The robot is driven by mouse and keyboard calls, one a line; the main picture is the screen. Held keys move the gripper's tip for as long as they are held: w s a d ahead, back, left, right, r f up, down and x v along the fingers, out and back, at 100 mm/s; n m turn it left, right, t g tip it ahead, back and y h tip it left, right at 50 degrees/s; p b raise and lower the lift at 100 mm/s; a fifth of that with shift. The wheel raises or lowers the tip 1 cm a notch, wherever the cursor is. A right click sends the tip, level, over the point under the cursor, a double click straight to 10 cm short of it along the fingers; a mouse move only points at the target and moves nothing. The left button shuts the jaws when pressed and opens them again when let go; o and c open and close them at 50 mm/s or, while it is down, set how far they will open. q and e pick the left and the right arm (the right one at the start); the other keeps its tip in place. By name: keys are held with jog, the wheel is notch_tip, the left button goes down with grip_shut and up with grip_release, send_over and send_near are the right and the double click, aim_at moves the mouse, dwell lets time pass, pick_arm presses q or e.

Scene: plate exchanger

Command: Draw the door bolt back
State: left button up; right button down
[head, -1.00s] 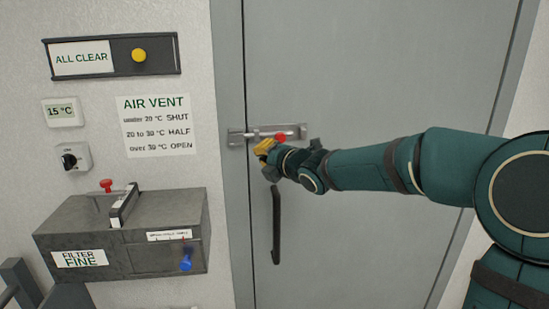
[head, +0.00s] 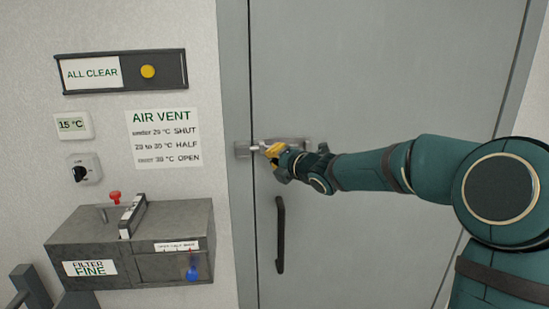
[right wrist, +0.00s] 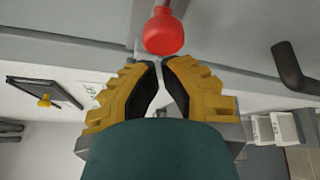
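The door bolt (head: 291,140) is a grey metal bar mounted across the left edge of the grey door (head: 400,80). Its keeper (head: 242,150) sits on the frame side. The bolt's red knob (right wrist: 164,33) shows in the right wrist view just past my fingertips, with no clear contact; my gripper hides it in the head view. My right gripper (head: 268,151), with yellow fingers, is in front of the bolt near the keeper. In the wrist view its fingertips (right wrist: 160,66) are nearly together with nothing between them. My left gripper is out of view.
A black door handle (head: 280,235) hangs below the bolt. On the wall at left are the ALL CLEAR panel (head: 119,72), a temperature display (head: 73,125), a black dial (head: 83,170) and the AIR VENT sign (head: 164,139). A grey filter box (head: 115,275) juts out below.

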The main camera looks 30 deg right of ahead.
pick_arm(q)
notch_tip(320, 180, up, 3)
jog(key=p, duration=0.2)
jog(key=shift+p, duration=0.3)
pick_arm(e)
jog(key=d, duration=0.1)
jog(key=s+d, duration=0.1)
jog(key=d, duration=0.2)
jog(key=shift+s+d, duration=0.15)
jog(key=shift+s, duration=0.15)
